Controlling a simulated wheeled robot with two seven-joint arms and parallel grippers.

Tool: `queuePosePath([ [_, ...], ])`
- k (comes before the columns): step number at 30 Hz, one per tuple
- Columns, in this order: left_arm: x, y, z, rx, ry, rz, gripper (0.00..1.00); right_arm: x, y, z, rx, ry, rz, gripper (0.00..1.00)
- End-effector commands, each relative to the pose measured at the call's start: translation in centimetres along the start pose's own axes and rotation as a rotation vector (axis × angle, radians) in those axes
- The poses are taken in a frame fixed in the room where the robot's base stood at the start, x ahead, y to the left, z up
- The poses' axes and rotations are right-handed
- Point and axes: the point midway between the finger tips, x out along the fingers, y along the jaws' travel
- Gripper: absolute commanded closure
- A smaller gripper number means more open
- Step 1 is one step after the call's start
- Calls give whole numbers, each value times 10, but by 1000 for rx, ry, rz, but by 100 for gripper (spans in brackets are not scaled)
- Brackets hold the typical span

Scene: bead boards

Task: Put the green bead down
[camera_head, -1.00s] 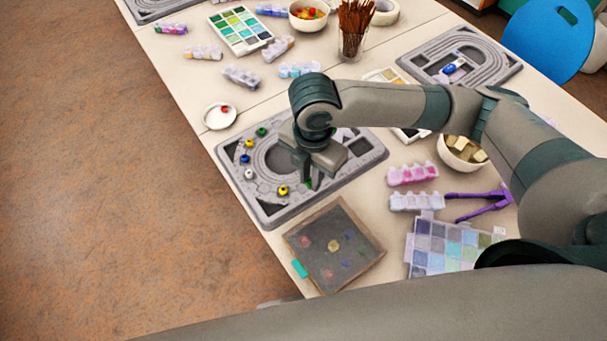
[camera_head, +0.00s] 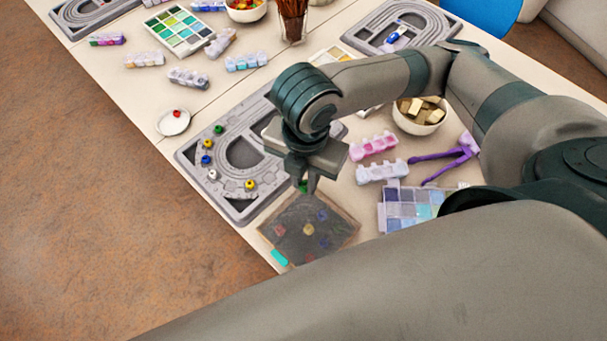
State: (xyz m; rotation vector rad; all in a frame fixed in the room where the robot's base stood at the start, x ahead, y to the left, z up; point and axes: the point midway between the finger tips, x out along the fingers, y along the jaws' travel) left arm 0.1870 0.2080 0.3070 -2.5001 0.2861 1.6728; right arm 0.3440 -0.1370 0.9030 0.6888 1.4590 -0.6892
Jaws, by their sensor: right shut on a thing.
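My right gripper (camera_head: 304,182) points down and is shut on a small green bead (camera_head: 303,187), mostly hidden between the fingers. It is above the far edge of a dark square tray (camera_head: 275,222) with a wooden rim. The tray holds several coloured pieces, including a yellow one (camera_head: 308,229). Behind it lies a grey bead board (camera_head: 185,156) with a U-shaped groove. Another green bead (camera_head: 218,129), a blue bead (camera_head: 206,160), a white bead (camera_head: 213,174) and yellow beads sit on the board. My arm hides the board's right part. My left gripper is not in view.
A white dish (camera_head: 172,122) with a red bead stands left of the board. Pink (camera_head: 373,146) and clear bead boxes, purple pliers (camera_head: 445,158), a colour palette (camera_head: 397,210) and a bowl of blocks (camera_head: 420,120) lie to the right. The table's left edge runs close beside board and tray.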

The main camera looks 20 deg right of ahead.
Motion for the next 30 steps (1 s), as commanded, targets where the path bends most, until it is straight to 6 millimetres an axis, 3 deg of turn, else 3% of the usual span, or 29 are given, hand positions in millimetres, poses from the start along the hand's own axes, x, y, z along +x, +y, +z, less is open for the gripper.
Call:
queuePosePath([
  [7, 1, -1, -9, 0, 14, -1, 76, 0, 0, 0, 0, 0, 0, 100],
  [20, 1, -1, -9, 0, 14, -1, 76, -1, 1, 2, 36, -1, -1, 100],
  [30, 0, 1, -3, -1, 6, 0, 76, -6, 9, 19, 331, -10, -5, 100],
])
